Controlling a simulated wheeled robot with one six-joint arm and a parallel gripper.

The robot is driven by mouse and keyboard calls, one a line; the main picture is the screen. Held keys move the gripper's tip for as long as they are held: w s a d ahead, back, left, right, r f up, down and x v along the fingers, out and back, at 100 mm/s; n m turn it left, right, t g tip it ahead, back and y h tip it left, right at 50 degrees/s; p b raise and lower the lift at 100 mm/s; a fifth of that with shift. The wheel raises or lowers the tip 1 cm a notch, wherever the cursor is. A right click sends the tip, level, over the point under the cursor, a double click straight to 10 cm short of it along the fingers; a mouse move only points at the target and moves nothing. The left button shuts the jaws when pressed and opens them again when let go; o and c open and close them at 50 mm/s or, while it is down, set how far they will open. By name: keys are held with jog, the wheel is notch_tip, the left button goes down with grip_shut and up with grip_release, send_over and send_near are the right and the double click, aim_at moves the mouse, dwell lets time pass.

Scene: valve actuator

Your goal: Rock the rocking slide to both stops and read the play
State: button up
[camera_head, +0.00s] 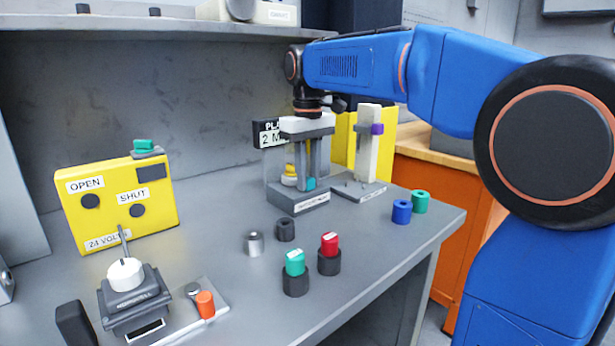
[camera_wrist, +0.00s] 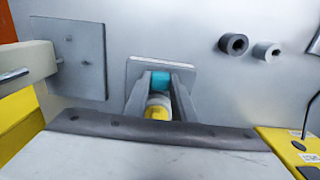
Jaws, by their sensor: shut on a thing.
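My gripper (camera_head: 309,176) points straight down over a grey fixture with a labelled base (camera_head: 300,199) at the back of the bench. Its fingers are shut on a small teal block, which I take as the rocking slide (camera_head: 311,184). In the wrist view the teal block (camera_wrist: 160,80) shows between the two grey fingers, with a yellow and white round part (camera_wrist: 158,108) nearer the camera. The yellow part also shows left of the fingers in the head view. The fingers partly hide the block and its stops. A black sign (camera_head: 268,133) behind reads "2 M", the rest covered.
A pale post with a purple collar (camera_head: 376,129) stands close right of the fixture. Blue (camera_head: 401,212) and green rings lie further right. Capped holders (camera_head: 295,281) stand in front. A yellow panel (camera_head: 117,206) and a lever unit are left.

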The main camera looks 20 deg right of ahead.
jog(key=shift+w+d, duration=0.15)
jog(key=shift+d, duration=0.15)
jog(key=shift+a, duration=0.4)
dwell(1.6)
jog(key=o, duration=1)
jog(key=shift+r, duration=0.1)
